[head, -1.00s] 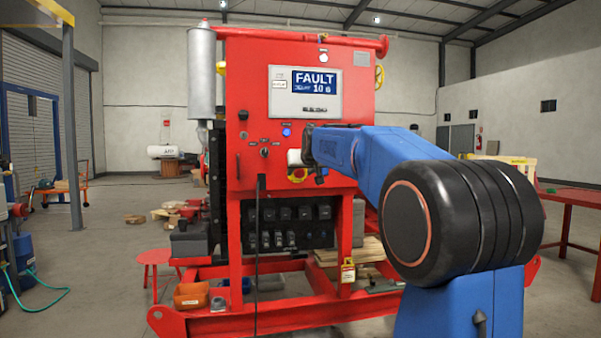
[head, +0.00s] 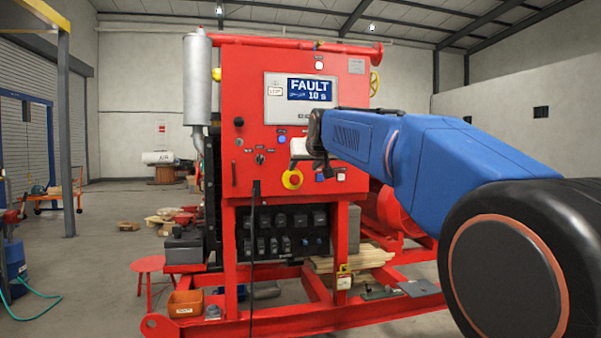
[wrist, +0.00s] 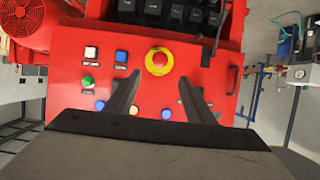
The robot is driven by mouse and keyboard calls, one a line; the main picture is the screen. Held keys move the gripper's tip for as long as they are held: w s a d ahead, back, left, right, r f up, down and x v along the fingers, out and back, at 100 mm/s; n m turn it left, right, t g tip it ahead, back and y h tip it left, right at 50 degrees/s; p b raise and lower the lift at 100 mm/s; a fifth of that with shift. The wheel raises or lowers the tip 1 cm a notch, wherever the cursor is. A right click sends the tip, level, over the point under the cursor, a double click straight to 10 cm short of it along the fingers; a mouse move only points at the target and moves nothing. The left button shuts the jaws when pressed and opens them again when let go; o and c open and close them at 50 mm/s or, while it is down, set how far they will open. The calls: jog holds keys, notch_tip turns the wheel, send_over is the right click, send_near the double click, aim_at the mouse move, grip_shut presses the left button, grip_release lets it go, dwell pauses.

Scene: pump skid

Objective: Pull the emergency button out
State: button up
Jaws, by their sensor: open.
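The emergency button (head: 292,179) is a red mushroom head on a yellow ring, low on the front of the red control panel (head: 246,110). In the wrist view the emergency button (wrist: 159,59) lies beyond the fingertips, between their lines. My gripper (head: 308,165) is open and empty, just above and right of the button in the head view. Its two dark fingers also show in the wrist view (wrist: 160,85), apart and not touching the button. Whether the button is pressed in cannot be told.
A display (head: 310,89) reads FAULT. Blue, white and green buttons surround the emergency button, with a green one (wrist: 88,82) beside my finger. A black switch bank (head: 285,232) sits below the panel. A black cable (head: 253,270) hangs in front.

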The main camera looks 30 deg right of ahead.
jog(key=shift+v, duration=2.25)
jog(key=s+a+f+n+g+y, duration=0.1)
jog(key=s+a+f, duration=0.4)
jog(key=s+f, duration=0.7)
jog(key=s+a+f+n+g+y, duration=0.1)
jog(key=s+a+f+g, duration=0.3)
jog(key=s+f, duration=0.8)
jog(key=s+a+f+n+g+y, duration=0.1)
jog(key=s+a+f+g, duration=0.2)
jog(key=s+a+f, duration=0.5)
jog(key=s+f, duration=0.4)
jog(key=f, duration=0.9)
jog(key=shift+f+y, duration=0.4)
